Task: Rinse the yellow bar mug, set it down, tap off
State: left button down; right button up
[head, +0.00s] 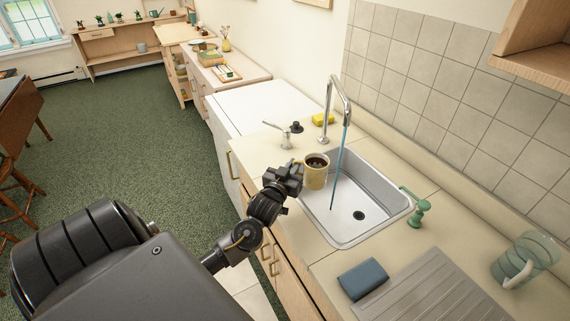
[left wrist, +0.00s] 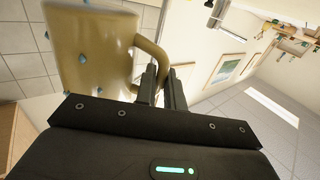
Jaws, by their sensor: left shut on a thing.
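The yellow mug (head: 316,175) is upright over the left part of the sink, with something dark inside it. My left gripper (head: 292,175) is shut on its handle, and the left wrist view shows the handle (left wrist: 150,60) between the fingers (left wrist: 161,88). In that view the mug (left wrist: 88,45) has several blue spots on its side. The silver tap (head: 331,100) is running. Its blue stream (head: 340,160) falls into the sink (head: 375,190) to the right of the mug, apart from it. My right gripper is not in view.
A yellow sponge (head: 323,119), a small metal lever-like fitting (head: 281,136) and a dark stopper-like piece (head: 296,127) are behind the sink. A blue cloth (head: 362,279), ridged drainboard (head: 430,290) and glass pitcher (head: 525,258) are nearer.

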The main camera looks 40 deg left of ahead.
aim_at(309, 163)
pick_arm(q)
jog(key=w, duration=0.2)
jog(key=w+d+b, duration=0.1)
jog(key=w, duration=0.1)
jog(key=w+d, duration=0.1)
jog(key=w, duration=0.2)
jog(key=shift+f, duration=0.15)
jog(key=shift+w+d+b, duration=0.15)
jog(key=shift+w+b, duration=0.25)
jog(key=shift+w, duration=0.55)
jog(key=shift+s+r+p, duration=0.2)
jog(key=shift+s+p, duration=0.2)
jog(key=s+a+p, duration=0.2)
jog(key=s+p, duration=0.2)
jog(key=s, duration=0.5)
jog(key=shift+s+a, duration=0.3)
jog(key=shift+f, duration=0.1)
